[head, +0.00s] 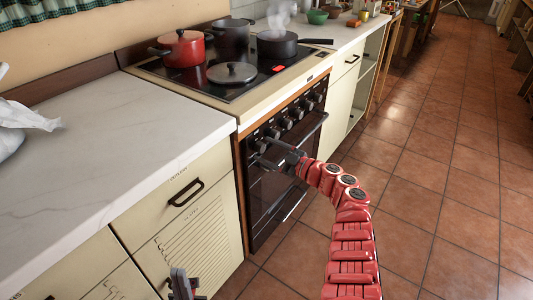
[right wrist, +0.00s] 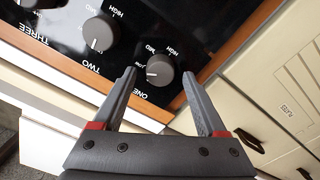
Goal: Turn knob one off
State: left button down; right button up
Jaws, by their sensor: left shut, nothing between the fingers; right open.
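Knob one (right wrist: 160,68) is a round grey dial on the black stove panel, with "ONE" printed beside it. Its white pointer line points left in the right wrist view; the marking there is partly hidden by a finger. My right gripper (right wrist: 159,76) is open, with one fingertip on each side of the knob; I cannot tell whether they touch it. In the head view the right gripper (head: 279,158) is at the near end of the knob row, partly covering it. My left gripper (head: 183,286) is shut and empty, low in front of the cabinets.
Knob two (right wrist: 98,33) is beside knob one. The stovetop holds a red pot (head: 181,49), a grey pot (head: 231,40), a steaming saucepan (head: 277,45) and a lid (head: 232,73). The oven handle (head: 294,160) runs below the knobs. The tiled floor (head: 440,150) to the right is clear.

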jog(key=shift+w+a, duration=0.15)
jog(key=shift+a, duration=0.05)
grip_shut()
dwell(0.4)
